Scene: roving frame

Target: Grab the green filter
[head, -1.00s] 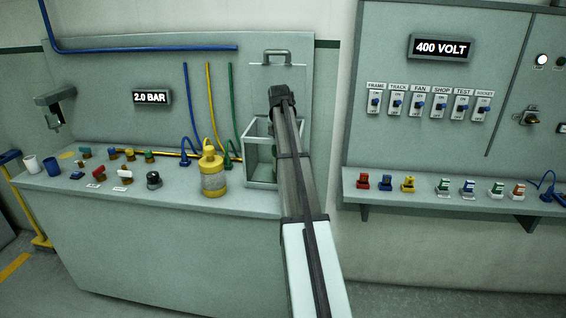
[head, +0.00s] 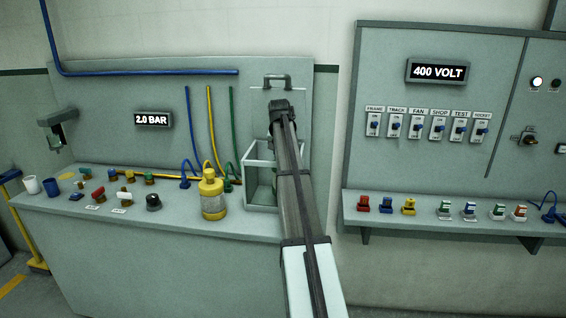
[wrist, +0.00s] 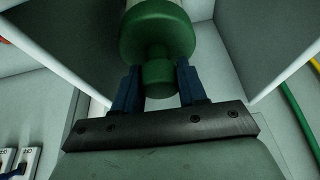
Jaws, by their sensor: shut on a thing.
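In the wrist view the green filter (wrist: 157,35) has a wide green cap with a narrower green knob, and a pale body beyond it that is mostly cut off. My gripper (wrist: 158,82) has its blue fingers on both sides of the knob, shut on it. The filter is between the pale walls of an open-topped bin (wrist: 225,85). In the head view the bin (head: 248,178) stands at the right end of the bench. My arm covers part of it there and hides the fingers.
A yellow filter (head: 212,196) stands left of the bin. Colored valves (head: 113,175) and cups (head: 50,187) are further left on the bench (head: 150,225). A shelf (head: 440,226) with several colored plugs is at right. A handle (head: 277,81) is on the panel above the bin.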

